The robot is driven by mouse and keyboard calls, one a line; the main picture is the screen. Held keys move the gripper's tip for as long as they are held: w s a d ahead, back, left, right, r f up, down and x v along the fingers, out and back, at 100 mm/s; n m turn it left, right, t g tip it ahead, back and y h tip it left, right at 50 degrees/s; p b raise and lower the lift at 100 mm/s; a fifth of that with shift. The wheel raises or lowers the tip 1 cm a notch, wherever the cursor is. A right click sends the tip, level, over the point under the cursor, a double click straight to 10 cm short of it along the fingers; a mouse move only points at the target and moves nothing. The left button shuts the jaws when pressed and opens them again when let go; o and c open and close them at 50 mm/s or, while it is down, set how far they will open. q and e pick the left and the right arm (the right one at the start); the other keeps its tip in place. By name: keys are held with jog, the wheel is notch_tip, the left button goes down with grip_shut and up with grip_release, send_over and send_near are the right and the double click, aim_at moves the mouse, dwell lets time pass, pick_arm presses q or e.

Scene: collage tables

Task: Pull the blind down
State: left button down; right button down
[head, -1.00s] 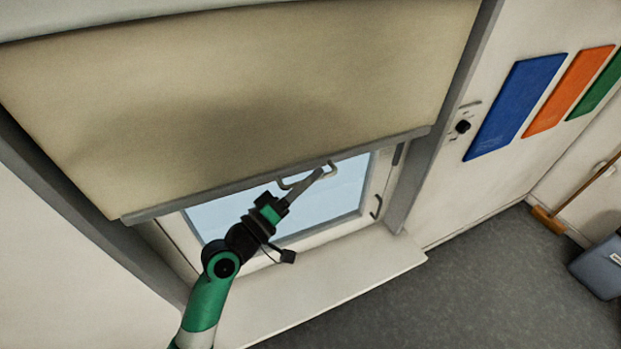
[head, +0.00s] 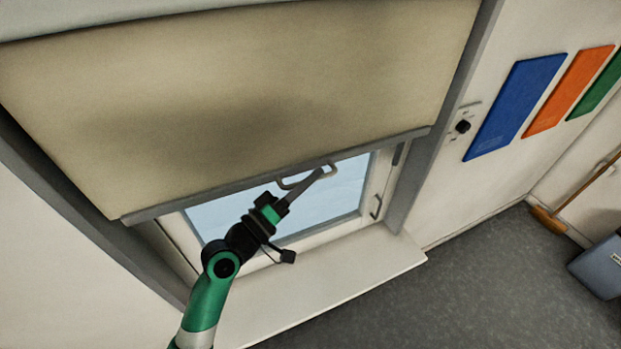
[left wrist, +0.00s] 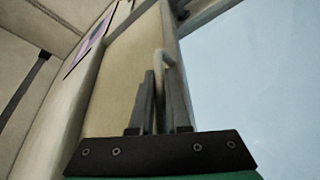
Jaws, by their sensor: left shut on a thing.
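The beige blind (head: 240,95) hangs partway down over the window in the head view, with a grey bottom bar (head: 200,198). A pale loop handle (head: 288,184) hangs below the middle of that bar. My left gripper (head: 325,171) is at the right part of the loop, shut on it. In the left wrist view, the handle (left wrist: 169,68) runs up between the two fingers of my left gripper (left wrist: 160,90), and the blind (left wrist: 120,85) shows behind it. My right gripper is not in view.
The window glass (head: 335,192) shows below the blind, above a white sill (head: 330,283). A window latch (head: 376,207) is at the right of the frame. A black wall knob (head: 463,126) and coloured panels (head: 515,105) are farther right. A grey bin (head: 600,268) stands on the open floor.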

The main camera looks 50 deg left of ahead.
pick_arm(q)
notch_tip(320, 180, down, 34)
jog(key=b, duration=3.1)
jog(key=shift+r, duration=0.15)
jog(key=c, duration=0.9)
grip_release()
jog(key=b+v, duration=0.1)
jog(key=v, duration=1)
jog(key=shift+s+d, duration=0.1)
jog(key=shift+s, duration=0.2)
